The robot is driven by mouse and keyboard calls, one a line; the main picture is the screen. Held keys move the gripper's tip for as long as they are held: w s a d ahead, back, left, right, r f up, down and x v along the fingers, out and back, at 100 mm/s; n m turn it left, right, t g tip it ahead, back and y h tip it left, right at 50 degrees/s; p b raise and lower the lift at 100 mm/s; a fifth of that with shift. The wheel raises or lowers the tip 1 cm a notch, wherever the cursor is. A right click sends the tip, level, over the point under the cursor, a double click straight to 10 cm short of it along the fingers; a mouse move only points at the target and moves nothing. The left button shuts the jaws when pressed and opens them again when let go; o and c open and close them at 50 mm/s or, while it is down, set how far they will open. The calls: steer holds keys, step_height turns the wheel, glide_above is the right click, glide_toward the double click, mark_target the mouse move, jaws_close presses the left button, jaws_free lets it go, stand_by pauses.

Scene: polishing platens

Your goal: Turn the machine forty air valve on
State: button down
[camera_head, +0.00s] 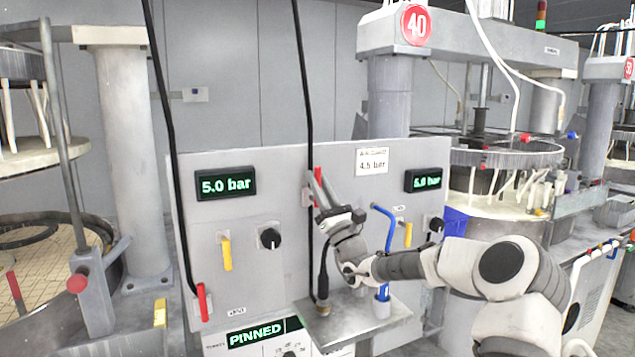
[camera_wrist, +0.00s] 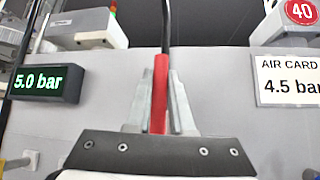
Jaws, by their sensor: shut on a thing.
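A red valve handle (camera_head: 318,176) stands upright on the grey panel, at the black hose right of the panel's middle. My gripper (camera_head: 322,190) is at this handle. In the wrist view the red handle (camera_wrist: 159,95) is upright between the two grey fingers of my gripper (camera_wrist: 160,105), which are shut on it. The fingers hide part of the handle and the valve body. A round red sign "40" (camera_head: 416,25) is on the machine behind, and it also shows in the wrist view (camera_wrist: 302,11).
A second red handle (camera_head: 203,302) points down at the lower left of the panel (camera_head: 280,190). Yellow handles (camera_head: 227,254) (camera_head: 408,234), black knobs (camera_head: 270,238) and a left display reading 5.0 bar (camera_head: 225,184) are nearby. A card (camera_head: 372,161) reads 4.5 bar. A small shelf (camera_head: 345,325) and blue pipe (camera_head: 388,225) are close to my arm.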

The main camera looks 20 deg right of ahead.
steer(key=c, duration=0.8)
jaws_free()
steer(key=b+v, duration=0.2)
steer(key=v, duration=1.5)
steer(key=shift+s+d+f, duration=0.1)
steer(key=shift+d+f, duration=0.05)
steer(key=shift+f, duration=0.05)
steer(key=shift+y, duration=0.3)
